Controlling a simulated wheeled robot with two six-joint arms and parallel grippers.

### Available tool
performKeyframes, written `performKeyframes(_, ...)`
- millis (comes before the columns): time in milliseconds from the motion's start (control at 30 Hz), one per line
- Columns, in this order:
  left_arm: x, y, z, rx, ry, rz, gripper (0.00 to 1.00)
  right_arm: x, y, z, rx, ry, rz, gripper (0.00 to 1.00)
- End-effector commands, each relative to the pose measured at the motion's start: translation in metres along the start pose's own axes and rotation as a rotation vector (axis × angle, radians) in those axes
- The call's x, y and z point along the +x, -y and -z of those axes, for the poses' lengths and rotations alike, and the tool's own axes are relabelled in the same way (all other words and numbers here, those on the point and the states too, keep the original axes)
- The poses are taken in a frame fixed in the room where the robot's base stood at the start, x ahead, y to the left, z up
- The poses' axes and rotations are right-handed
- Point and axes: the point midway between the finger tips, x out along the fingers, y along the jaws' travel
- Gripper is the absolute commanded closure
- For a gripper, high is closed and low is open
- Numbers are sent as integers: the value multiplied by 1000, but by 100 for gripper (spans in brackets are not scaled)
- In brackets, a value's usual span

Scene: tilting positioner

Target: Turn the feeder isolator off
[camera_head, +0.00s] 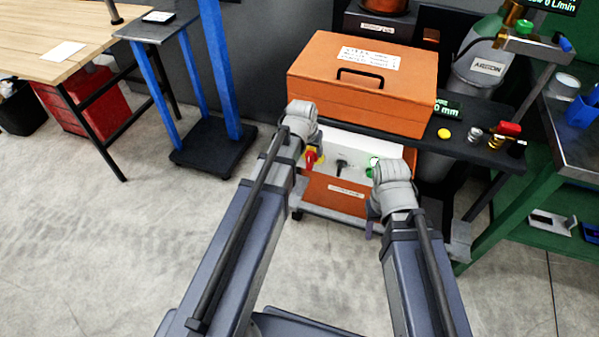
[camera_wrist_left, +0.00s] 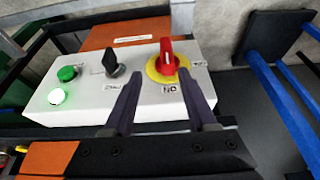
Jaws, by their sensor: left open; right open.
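The feeder isolator is a red rotary handle (camera_wrist_left: 168,57) on a round yellow plate (camera_wrist_left: 158,75), set in a pale control box (camera_wrist_left: 80,105). In the left wrist view the handle stands lengthwise up the picture. It also shows in the head view (camera_head: 311,158), partly behind my left wrist. My left gripper (camera_wrist_left: 158,88) is open, its two dark fingers apart in front of the yellow plate. I see nothing between them, and cannot tell whether they touch the box.
The control box also carries a black selector (camera_wrist_left: 115,63), a green button (camera_wrist_left: 67,73) and a lit green lamp (camera_wrist_left: 57,96). An orange toolbox (camera_head: 360,95) sits above the box. A blue-legged stand (camera_head: 205,145) is at left; a green bench (camera_head: 510,205) is at right.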

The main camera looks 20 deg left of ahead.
Motion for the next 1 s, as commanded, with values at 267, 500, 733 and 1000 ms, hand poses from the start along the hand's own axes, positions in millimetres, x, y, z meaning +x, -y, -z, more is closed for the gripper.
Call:
performKeyframes(267,7,10,6,-13,-22,2,43,6,0,0,0,0,0,50)
performKeyframes(500,20,9,5,-13,-20,3,43,18,2,1,0,0,0,50)
performKeyframes(733,48,9,5,-13,-20,3,43,44,4,3,0,0,0,50)
performKeyframes(1000,80,9,6,-13,-20,3,43,74,7,4,0,0,0,50)
